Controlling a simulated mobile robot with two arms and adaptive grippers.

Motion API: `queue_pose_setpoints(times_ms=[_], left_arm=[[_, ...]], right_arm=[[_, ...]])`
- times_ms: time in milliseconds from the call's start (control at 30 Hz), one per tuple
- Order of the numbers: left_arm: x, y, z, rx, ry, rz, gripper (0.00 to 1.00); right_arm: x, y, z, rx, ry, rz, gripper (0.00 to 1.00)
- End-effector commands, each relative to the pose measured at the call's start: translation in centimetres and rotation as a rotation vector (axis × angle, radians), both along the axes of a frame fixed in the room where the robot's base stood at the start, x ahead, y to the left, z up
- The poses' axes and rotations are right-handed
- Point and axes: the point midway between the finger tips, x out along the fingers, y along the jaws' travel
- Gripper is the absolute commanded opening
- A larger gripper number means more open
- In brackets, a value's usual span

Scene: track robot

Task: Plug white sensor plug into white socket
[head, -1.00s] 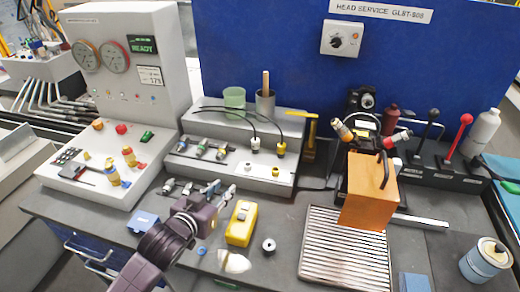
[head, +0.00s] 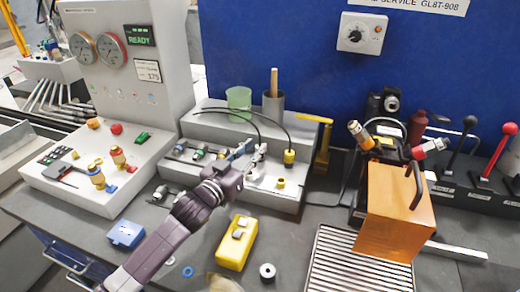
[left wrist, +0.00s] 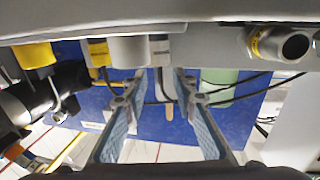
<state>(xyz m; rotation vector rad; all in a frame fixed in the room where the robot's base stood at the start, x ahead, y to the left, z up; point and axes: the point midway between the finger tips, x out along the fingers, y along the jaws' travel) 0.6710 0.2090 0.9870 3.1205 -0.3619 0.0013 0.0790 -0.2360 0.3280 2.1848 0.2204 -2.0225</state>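The white plug (head: 263,148) hangs on a black cable above the grey console's lower step, partly hidden by my left gripper. My left gripper (head: 250,160) is just to the left of and in front of it, over the step. In the left wrist view, which looks upside down, the two blue-padded fingers (left wrist: 160,78) stand apart, with a small grey and dark part, likely the plug, beyond the gap. My right gripper is out of view.
The yellow plug (head: 289,157) hangs just right, above the yellow socket (head: 281,183). A green cup (head: 238,98) and a grey cup (head: 273,106) stand on the upper step. A yellow meter (head: 236,243) and orange box (head: 396,212) stand in front and right.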

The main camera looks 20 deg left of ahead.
Motion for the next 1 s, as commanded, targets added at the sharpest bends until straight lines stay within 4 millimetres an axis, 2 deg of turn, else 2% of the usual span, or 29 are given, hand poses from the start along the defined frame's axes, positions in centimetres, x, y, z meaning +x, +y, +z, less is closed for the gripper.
queue_pose_setpoints(times_ms=[100, 200, 433, 467, 700, 1000], left_arm=[[1.5, -0.3, 0.1, 0.0, -0.001, 0.0, 0.25], [2.2, -0.5, 0.1, -0.001, -0.001, 0.0, 0.25], [2.3, -0.6, 0.0, 0.0, 0.0, 0.0, 0.25], [2.3, -0.5, 0.0, 0.0, 0.0, 0.0, 0.24], [2.2, -0.5, 0.0, 0.0, 0.0, 0.0, 0.0], [2.2, -0.5, 0.0, 0.0, 0.0, 0.0, 0.0]], right_arm=[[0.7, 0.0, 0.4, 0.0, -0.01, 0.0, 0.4], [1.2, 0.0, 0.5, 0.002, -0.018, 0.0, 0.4], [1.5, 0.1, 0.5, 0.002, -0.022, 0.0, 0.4], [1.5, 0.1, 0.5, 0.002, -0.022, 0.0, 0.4], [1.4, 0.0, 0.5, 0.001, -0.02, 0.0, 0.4], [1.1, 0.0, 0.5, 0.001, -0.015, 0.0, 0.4]])
